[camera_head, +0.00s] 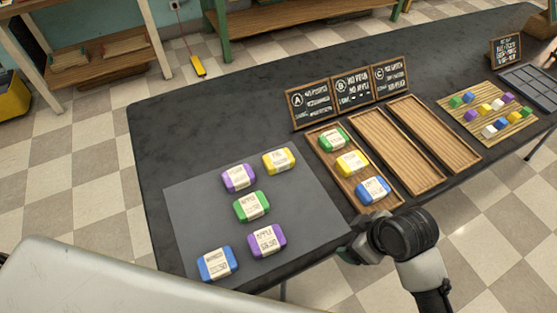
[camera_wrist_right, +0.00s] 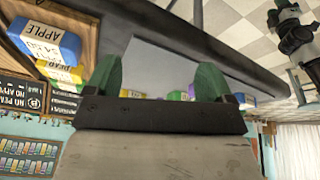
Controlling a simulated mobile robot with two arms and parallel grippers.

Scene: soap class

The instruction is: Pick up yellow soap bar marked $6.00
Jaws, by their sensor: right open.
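A yellow soap bar (camera_head: 278,161) with a pale paper label lies at the back right of the grey mat. A second yellow soap bar (camera_head: 351,163) lies in the middle of the leftmost wooden tray. Neither price is readable in the head view. In the right wrist view, a yellow bar (camera_wrist_right: 60,73) shows beside a blue bar marked APPLE (camera_wrist_right: 44,38), and a yellow bar (camera_wrist_right: 133,93) shows low between the fingers. My right gripper (camera_head: 347,253) is at the table's front edge, right of the mat; its green fingers (camera_wrist_right: 157,80) are apart and empty. My left gripper is not seen.
The grey mat (camera_head: 195,200) also holds purple, green and blue bars. The leftmost tray (camera_head: 328,155) also holds a green and a blue bar; two trays right of it (camera_head: 385,150) (camera_head: 433,131) are empty. Chalkboard signs (camera_head: 352,91) stand behind them. The table's left back is clear.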

